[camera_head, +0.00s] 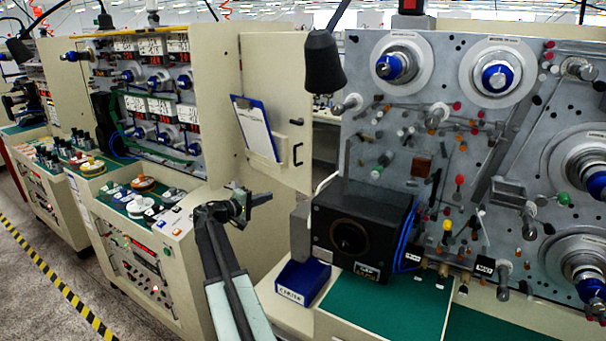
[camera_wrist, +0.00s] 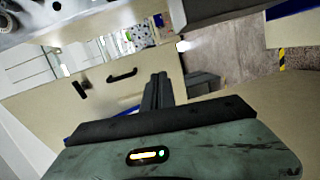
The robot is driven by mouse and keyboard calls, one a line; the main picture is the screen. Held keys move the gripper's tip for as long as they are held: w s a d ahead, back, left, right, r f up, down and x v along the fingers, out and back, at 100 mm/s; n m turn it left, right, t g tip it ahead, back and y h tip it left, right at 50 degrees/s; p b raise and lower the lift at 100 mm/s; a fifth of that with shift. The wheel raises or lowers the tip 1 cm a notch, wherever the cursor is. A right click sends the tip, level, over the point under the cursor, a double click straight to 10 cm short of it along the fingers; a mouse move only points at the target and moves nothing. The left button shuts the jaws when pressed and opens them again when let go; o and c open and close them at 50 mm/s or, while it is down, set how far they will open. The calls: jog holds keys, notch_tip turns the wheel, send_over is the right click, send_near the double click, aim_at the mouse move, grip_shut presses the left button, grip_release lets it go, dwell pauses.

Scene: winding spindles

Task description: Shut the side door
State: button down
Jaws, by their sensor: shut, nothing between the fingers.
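The side door (camera_head: 275,85) is a tall beige panel in the middle of the head view, beside the left winding machine. It stands open, with a gap showing beyond its right edge. It carries a black handle (camera_head: 297,153) and a blue clipboard (camera_head: 258,127). My gripper (camera_head: 268,198) is shut and empty, low in front of the door near its bottom edge. In the wrist view, the shut fingers (camera_wrist: 158,90) point toward the beige panel, with the handle (camera_wrist: 121,76) to their left. I cannot tell whether the fingers touch the door.
A black box (camera_head: 350,237) and a blue bin (camera_head: 303,281) stand to the right of my arm. The right winding machine (camera_head: 440,130) has several protruding spindles. The left bench (camera_head: 125,205) holds several spools. Floor with yellow-black tape (camera_head: 55,275) runs along the left.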

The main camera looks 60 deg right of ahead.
aim_at(307, 172)
jog(key=shift+g+h, duration=0.3)
jog(key=shift+h, duration=0.3)
jog(key=r+x, duration=0.1)
jog(key=x, duration=0.5)
jog(key=r+x, duration=0.1)
jog(key=x, duration=0.4)
jog(key=r+x, duration=0.1)
jog(key=x, duration=0.5)
jog(key=shift+s+d, duration=0.2)
jog(key=shift+d, duration=0.1)
jog(key=shift+w, duration=0.1)
